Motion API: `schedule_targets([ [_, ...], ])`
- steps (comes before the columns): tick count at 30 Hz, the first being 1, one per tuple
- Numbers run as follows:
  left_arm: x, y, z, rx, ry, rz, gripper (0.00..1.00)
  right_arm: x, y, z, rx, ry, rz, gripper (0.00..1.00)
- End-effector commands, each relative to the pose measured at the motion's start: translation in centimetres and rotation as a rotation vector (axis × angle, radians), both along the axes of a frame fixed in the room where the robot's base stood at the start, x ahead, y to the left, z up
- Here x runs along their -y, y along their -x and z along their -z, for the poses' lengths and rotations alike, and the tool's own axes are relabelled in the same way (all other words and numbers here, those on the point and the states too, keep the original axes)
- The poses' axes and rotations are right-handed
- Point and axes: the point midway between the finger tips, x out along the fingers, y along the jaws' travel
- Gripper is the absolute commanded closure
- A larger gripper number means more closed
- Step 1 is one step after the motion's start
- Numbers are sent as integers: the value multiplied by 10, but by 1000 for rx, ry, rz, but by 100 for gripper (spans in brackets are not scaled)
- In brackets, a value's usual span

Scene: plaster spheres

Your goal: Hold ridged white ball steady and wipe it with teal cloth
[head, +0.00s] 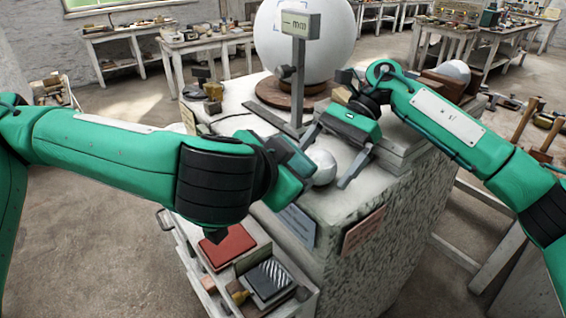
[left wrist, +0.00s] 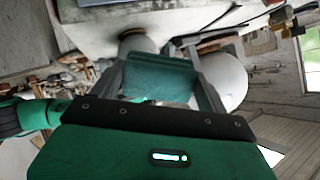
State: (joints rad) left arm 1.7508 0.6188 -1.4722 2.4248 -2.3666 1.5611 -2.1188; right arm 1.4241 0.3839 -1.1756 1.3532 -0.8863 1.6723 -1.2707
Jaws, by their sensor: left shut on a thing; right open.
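The white ball (head: 322,167) sits on top of the plaster block, partly hidden by my grippers; its ridges are too small to make out. My left gripper (head: 295,160) is close on the ball's left side. In the left wrist view it is shut on the teal cloth (left wrist: 160,82), which spans between the fingers. A small pale ball (left wrist: 138,42) shows just beyond the cloth there; I cannot tell if they touch. My right gripper (head: 332,152) is open, its fingers apart on the far and right sides of the ball; I cannot tell if they touch it.
A large white sphere (head: 305,40) on a brown round base stands behind. An upright gauge post with a "mm" sign (head: 300,26) rises just behind the grippers. An open drawer below holds a red pad (head: 228,246) and a striped block (head: 268,280).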

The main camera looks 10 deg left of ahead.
Motion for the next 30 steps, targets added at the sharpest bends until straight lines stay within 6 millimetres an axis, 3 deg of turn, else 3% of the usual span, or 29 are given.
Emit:
schedule_targets([
  [30,0,0,0,0,0,0,46,20,-22,-24,1,-1,2,0],
])
